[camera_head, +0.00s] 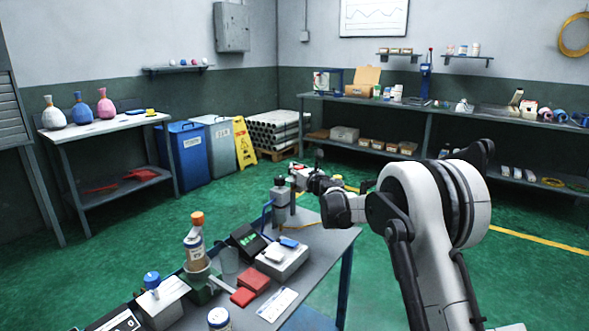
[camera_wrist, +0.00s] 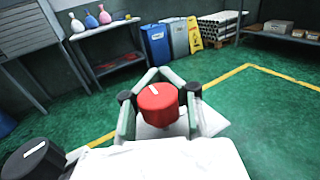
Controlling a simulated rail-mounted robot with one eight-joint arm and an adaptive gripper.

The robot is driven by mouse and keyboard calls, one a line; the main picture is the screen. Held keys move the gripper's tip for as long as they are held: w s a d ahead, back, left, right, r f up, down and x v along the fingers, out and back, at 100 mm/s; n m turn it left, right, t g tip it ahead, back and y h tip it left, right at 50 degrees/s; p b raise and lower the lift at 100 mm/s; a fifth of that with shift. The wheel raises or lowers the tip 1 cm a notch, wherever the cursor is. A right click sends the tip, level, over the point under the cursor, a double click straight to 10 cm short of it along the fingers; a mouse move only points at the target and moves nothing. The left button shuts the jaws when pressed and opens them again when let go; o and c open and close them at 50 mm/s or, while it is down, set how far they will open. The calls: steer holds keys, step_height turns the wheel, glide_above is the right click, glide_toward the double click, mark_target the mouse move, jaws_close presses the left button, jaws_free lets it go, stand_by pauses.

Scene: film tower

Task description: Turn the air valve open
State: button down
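A red round knob (camera_wrist: 158,103) with a white mark on its top shows in the middle of the wrist view; I take it to be the air valve. My gripper (camera_wrist: 161,76) has a finger on each side of the knob, bending inward behind it. The fingertips are largely hidden, so I cannot tell whether they touch it. In the head view my gripper (camera_head: 297,174) is at the far end of the bench, with a small red patch at its end. A grey cylinder with a black top (camera_head: 281,197) stands just left of it.
A black knob (camera_wrist: 32,160) with a white mark is at the lower left of the wrist view. The bench (camera_head: 325,240) holds an orange-capped bottle (camera_head: 196,245), red blocks (camera_head: 252,279) and a white box (camera_head: 283,258). Open green floor (camera_head: 225,205) lies beyond it.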

steer(key=shift+f+h, duration=0.1)
steer(key=shift+h, duration=0.2)
steer(key=shift+w+d+m+t+h+p, duration=0.1)
steer(key=shift+d+m+t+h, duration=0.3)
steer(key=shift+m+h, duration=0.8)
steer(key=shift+d+m+t+h+p, duration=0.15)
steer(key=shift+m+t+h, duration=0.55)
steer(key=shift+h, duration=0.75)
steer(key=shift+w+d+m+t+h+p, duration=0.1)
steer(key=shift+d+m+t+h, duration=0.25)
steer(key=shift+m+h, duration=0.9)
steer(key=c, duration=1.6)
jaws_free()
steer(key=shift+a, duration=0.1)
step_height(320, 180, up, 10)
steer(key=shift+r, duration=0.1)
